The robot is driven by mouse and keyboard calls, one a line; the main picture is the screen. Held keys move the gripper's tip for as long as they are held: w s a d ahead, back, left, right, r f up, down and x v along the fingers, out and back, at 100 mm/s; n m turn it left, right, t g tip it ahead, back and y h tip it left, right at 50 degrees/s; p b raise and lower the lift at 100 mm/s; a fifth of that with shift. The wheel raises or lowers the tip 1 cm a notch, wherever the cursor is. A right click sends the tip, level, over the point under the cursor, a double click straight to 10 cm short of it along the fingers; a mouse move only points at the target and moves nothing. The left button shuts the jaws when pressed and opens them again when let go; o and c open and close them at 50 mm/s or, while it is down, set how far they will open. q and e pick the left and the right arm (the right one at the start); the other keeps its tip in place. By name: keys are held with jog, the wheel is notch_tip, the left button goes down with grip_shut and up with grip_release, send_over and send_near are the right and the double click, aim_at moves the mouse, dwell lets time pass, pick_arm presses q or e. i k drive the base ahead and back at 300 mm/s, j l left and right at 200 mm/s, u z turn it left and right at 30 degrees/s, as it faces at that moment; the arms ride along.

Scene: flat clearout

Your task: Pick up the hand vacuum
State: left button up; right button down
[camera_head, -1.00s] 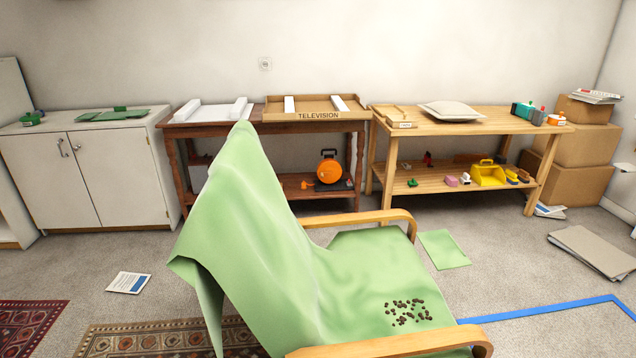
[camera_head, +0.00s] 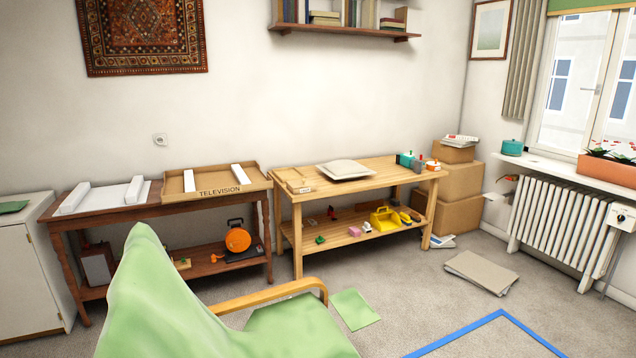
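I cannot clearly make out a hand vacuum in this view. A small dark and red item (camera_head: 332,213) stands at the back of the wooden bench's lower shelf, too small to identify. An orange round item with a black frame (camera_head: 238,240) stands on the dark table's lower shelf and looks like a cable reel. A yellow handled item (camera_head: 384,218) sits on the bench's lower shelf among several small things. Neither of my grippers is in view.
A green-draped armchair (camera_head: 165,310) blocks the near left. The dark table (camera_head: 160,212) and wooden bench (camera_head: 285,192) stand along the wall. Cardboard boxes (camera_head: 462,183) and a radiator (camera_head: 560,225) are at the right.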

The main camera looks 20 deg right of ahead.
aim_at(404, 160)
jog(key=i+l+z, duration=0.15)
jog(key=l+z, duration=0.3)
jog(key=i+l+z, duration=0.25)
jog(key=l+z, duration=0.2)
jog(key=i+l+z, duration=0.25)
jog(key=z, duration=0.15)
jog(key=i+l+z, duration=0.7)
jog(key=i+z, duration=0.4)
jog(key=i+j+u, duration=0.15)
jog(key=i+u, duration=0.25)
jog(key=i, duration=0.2)
jog(key=i+u, duration=0.45)
jog(key=i+l+u, duration=0.4)
jog(key=i, duration=0.3)
jog(key=i+j, duration=0.1)
jog(key=i, duration=0.8)
jog(key=i+j, duration=0.15)
jog(key=i, duration=0.7)
jog(key=j+u, duration=0.05)
